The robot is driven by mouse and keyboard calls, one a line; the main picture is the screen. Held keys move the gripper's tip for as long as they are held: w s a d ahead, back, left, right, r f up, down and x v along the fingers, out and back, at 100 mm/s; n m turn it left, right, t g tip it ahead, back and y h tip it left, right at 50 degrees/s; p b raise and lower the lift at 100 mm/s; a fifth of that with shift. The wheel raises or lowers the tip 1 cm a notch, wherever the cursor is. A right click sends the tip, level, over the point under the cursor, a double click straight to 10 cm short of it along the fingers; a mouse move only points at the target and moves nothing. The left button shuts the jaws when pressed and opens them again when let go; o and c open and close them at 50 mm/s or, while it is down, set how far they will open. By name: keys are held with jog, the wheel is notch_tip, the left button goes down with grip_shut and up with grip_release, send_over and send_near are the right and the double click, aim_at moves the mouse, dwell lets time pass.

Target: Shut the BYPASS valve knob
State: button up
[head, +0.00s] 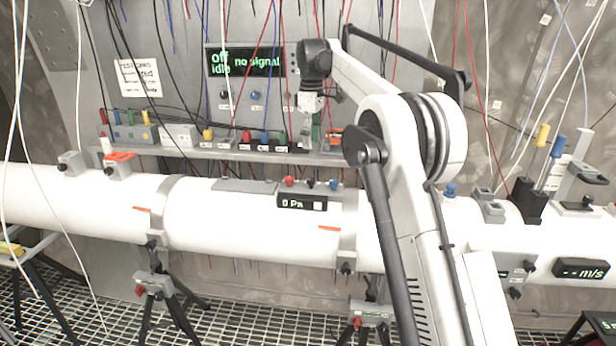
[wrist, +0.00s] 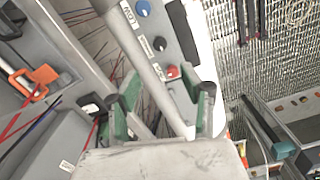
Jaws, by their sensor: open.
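A manometer box with a "0 Pa" display (head: 302,202) sits on the white pipe in the head view. The wrist view shows the same row: a blue knob (wrist: 143,8) beside a label like "LOW", the middle knob (wrist: 160,43) and a red knob (wrist: 172,72). The middle knob's label is too small to read; its place suggests BYPASS. My gripper (head: 312,124) is open above and behind the box, near the shelf. Its green fingers (wrist: 166,95) stand apart from the knobs.
A pale bar (wrist: 140,55) crosses the wrist view in front of the gap between the fingers and the knob panel. The shelf (head: 225,153) behind the pipe holds boxes and coloured plugs. Loose cables hang around. A display reading "off idle no signal" (head: 245,62) is on the wall.

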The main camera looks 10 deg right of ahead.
aim_at(311, 179)
notch_tip(311, 179, down, 14)
jog(key=shift+r+p, duration=0.25)
jog(key=shift+p, duration=0.85)
grip_shut()
